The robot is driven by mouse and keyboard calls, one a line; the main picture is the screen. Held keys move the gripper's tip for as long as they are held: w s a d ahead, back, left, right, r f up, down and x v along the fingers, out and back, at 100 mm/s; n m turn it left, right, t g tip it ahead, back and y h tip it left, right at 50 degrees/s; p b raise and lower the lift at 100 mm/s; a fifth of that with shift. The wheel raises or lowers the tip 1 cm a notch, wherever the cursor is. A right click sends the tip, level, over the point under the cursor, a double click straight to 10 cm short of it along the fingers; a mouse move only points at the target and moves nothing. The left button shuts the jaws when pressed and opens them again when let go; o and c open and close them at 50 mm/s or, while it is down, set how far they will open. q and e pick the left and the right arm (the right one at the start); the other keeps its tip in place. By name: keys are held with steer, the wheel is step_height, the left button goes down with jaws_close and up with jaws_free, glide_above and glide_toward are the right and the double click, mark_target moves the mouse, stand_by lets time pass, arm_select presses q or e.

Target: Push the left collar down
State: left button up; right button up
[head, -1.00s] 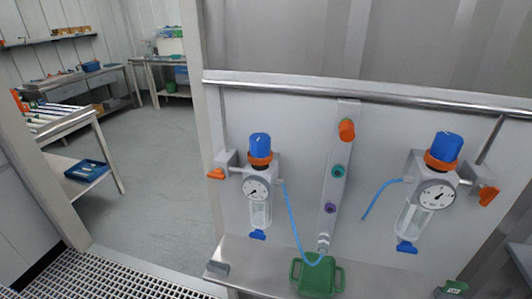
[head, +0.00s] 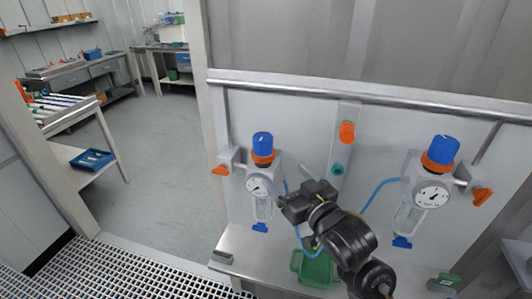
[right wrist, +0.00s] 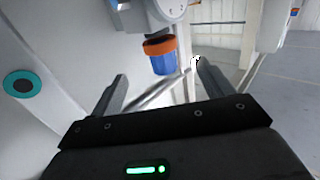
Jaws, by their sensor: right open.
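The left vessel has a blue knob (head: 262,140) over an orange collar (head: 263,158), a gauge (head: 257,186) and a clear bowl (head: 264,209). My right gripper (head: 295,188) is open and empty, to the right of this vessel and lower than its collar. In the right wrist view the picture is upside down. There the orange collar (right wrist: 160,46) and blue knob (right wrist: 165,64) lie beyond and between my open fingers (right wrist: 161,88), touching neither. My left gripper is not in view.
A right vessel with its own collar (head: 438,163) hangs on the same panel. Between them is a column with an orange fitting (head: 347,132) and a teal port (head: 338,169). Blue hose runs near my arm. A green container (head: 314,268) stands on the shelf below.

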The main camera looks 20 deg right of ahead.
mark_target(268, 157)
steer(key=b+x, duration=0.1)
steer(key=x, duration=0.2)
steer(key=b+x, duration=0.2)
steer(key=x, duration=0.1)
steer(key=b+x, duration=0.1)
steer(key=x, duration=0.2)
steer(key=shift+w+a+r, duration=0.1)
steer(key=shift+w+r, duration=0.15)
steer(key=shift+r, duration=0.05)
steer(key=shift+w, duration=0.7)
steer(key=shift+a, duration=0.1)
steer(key=shift+c, duration=0.3)
